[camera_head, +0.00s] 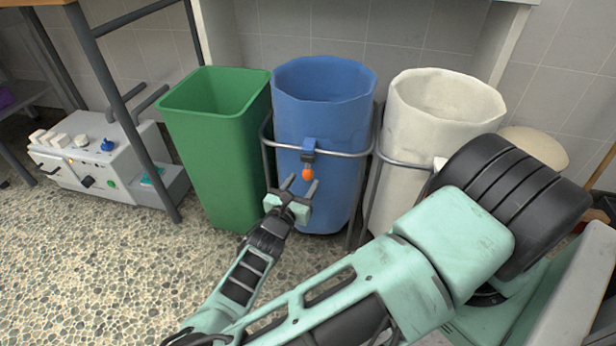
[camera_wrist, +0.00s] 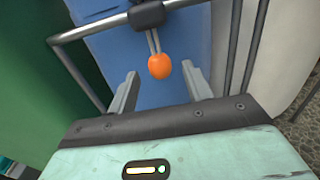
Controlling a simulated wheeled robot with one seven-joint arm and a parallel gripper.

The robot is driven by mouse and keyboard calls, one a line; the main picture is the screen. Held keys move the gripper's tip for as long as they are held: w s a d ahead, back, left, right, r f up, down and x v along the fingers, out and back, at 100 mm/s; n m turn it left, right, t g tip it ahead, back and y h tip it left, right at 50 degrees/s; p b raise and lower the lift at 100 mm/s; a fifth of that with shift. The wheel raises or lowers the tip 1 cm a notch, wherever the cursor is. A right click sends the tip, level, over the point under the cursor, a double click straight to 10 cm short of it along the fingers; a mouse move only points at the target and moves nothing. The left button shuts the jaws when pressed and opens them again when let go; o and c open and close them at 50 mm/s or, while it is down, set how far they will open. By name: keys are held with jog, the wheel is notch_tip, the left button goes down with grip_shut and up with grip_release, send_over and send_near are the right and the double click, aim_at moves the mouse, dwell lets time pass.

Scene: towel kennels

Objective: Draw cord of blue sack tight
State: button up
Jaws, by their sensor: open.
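The blue sack (camera_head: 322,118) stands upright and open at the top in a grey metal frame (camera_head: 330,153). In the wrist view the orange ball (camera_wrist: 160,66) hangs on two short cords (camera_wrist: 154,41) from a dark block (camera_wrist: 147,14). My gripper (camera_head: 299,186) is open just below and in front of the ball. In the wrist view my gripper's fingers (camera_wrist: 162,90) stand left and right of the ball, apart from it.
A green bin (camera_head: 213,150) stands close on the left, and a white sack (camera_head: 440,112) in a similar frame on the right. A white machine with knobs (camera_head: 100,165) sits at the far left. The pebbled floor in front is clear.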

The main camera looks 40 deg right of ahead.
aim_at(306, 178)
jog(key=shift+b+x, duration=0.45)
jog(key=shift+x, duration=1.9)
